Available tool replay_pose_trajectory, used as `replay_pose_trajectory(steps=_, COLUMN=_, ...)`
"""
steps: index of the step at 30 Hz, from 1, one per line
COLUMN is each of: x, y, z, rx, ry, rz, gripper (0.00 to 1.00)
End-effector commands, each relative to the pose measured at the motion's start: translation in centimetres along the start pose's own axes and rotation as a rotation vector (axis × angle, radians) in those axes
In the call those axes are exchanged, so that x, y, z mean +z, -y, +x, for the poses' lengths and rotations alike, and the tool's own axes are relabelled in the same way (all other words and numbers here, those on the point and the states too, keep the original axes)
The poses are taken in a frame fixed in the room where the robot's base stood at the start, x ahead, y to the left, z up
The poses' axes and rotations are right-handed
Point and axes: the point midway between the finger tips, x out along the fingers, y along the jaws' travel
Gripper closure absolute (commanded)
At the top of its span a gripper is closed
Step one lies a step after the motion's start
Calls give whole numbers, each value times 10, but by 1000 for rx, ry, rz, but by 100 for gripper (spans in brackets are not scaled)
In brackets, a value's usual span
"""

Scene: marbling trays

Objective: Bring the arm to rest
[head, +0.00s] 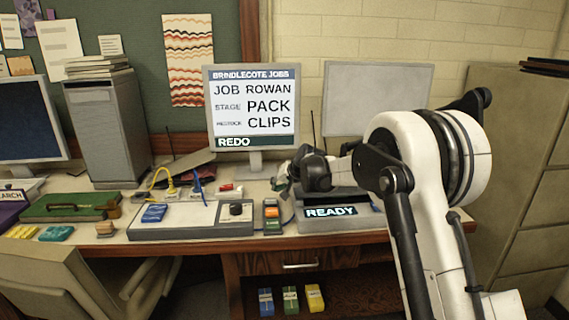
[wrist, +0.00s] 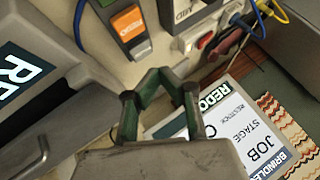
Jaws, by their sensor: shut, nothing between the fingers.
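My gripper (head: 283,180) is above the back of the desk, in front of the job monitor's right edge, with my white and black arm reaching in from the right. In the wrist view the two green-grey fingers of my gripper (wrist: 161,76) come together at their tips with nothing between them. The fingers are small and partly hidden by the dark wrist in the head view. I cannot tell how high they are above the desk.
The job monitor (head: 253,80) reads ROWAN, PACK, CLIPS and REDO. A grey device (head: 342,226) showing READY stands below my wrist. Left of it are an orange-topped holder (head: 272,231) and a long grey panel (head: 180,232). A blank monitor (head: 375,85) stands behind my arm.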

Motion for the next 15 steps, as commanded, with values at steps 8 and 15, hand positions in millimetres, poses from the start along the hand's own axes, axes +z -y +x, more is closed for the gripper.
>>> replay_pose_trajectory(steps=8, x=9, y=0, z=-105, rx=67, ry=-9, rz=-30, gripper=100)
replay_pose_trajectory(steps=15, x=33, y=-5, z=-187, rx=125, ry=-16, rz=-56, gripper=100)
